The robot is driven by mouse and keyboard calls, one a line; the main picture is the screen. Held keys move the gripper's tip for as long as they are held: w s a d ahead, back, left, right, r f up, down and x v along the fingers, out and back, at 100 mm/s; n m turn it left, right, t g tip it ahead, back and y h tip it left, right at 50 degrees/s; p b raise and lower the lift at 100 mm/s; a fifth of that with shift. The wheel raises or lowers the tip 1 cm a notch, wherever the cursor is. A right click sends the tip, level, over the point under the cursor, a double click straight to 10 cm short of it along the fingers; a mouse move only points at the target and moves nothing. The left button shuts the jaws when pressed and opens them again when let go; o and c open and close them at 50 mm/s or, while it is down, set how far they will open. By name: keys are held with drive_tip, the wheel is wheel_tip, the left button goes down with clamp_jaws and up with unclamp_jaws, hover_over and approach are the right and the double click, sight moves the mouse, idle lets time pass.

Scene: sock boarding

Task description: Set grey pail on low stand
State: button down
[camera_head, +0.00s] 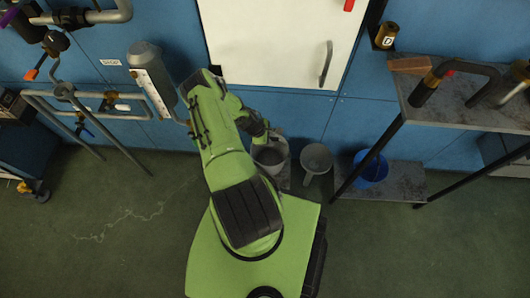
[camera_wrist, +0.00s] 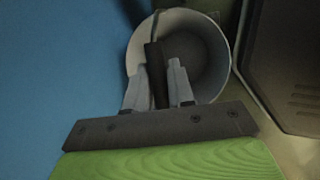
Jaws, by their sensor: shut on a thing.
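The grey pail (camera_head: 271,157) is in the head view just beyond my arm, in front of the blue wall, partly hidden by the arm. In the wrist view the grey pail (camera_wrist: 214,55) shows its open mouth and empty-looking inside. My gripper (camera_wrist: 158,78) is shut on the dark grip of the pail's handle, with one finger on each side. The low stand (camera_head: 405,181) is a grey slab near the floor at the right.
A blue bucket (camera_head: 371,168) and a grey funnel-like vessel (camera_head: 316,157) stand right of the pail. A higher workbench (camera_head: 450,108) with dark legs overhangs the low stand. A pipe frame (camera_head: 85,95) is at left. Open green floor (camera_head: 110,230) lies at lower left.

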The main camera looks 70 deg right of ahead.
wheel_tip(320, 180, down, 8)
drive_tip(key=b, duration=0.3)
drive_tip(key=shift+f, duration=0.1)
drive_tip(key=c, duration=1)
unclamp_jaws()
drive_tip(key=shift+o, duration=0.2)
drive_tip(key=p+v, duration=0.4)
drive_tip(key=v, duration=0.8)
drive_tip(key=shift+p, duration=0.35)
